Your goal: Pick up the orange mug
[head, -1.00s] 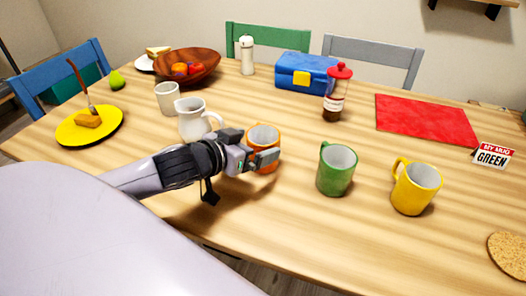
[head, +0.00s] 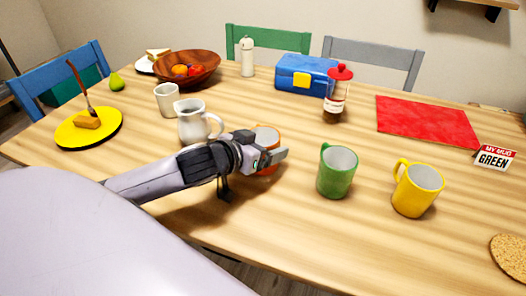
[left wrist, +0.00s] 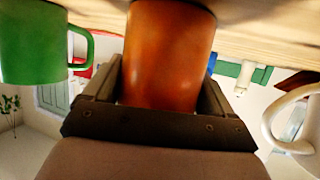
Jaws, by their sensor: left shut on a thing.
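The orange mug (head: 268,134) stands near the middle of the table, mostly hidden behind my left gripper (head: 262,150) in the head view. My left gripper is shut on the mug, with one finger on each side of its body. In the left wrist view, which is upside down, the orange mug (left wrist: 170,55) fills the space between the fingers. I cannot tell whether its base touches the table. My right gripper is not in view.
A green mug (head: 337,172) and a yellow mug (head: 416,190) stand to the right. A white pitcher (head: 195,122) is close behind my left wrist. A "my mug green" sign (head: 494,157) stands at the right. The front of the wooden table (head: 330,235) is clear.

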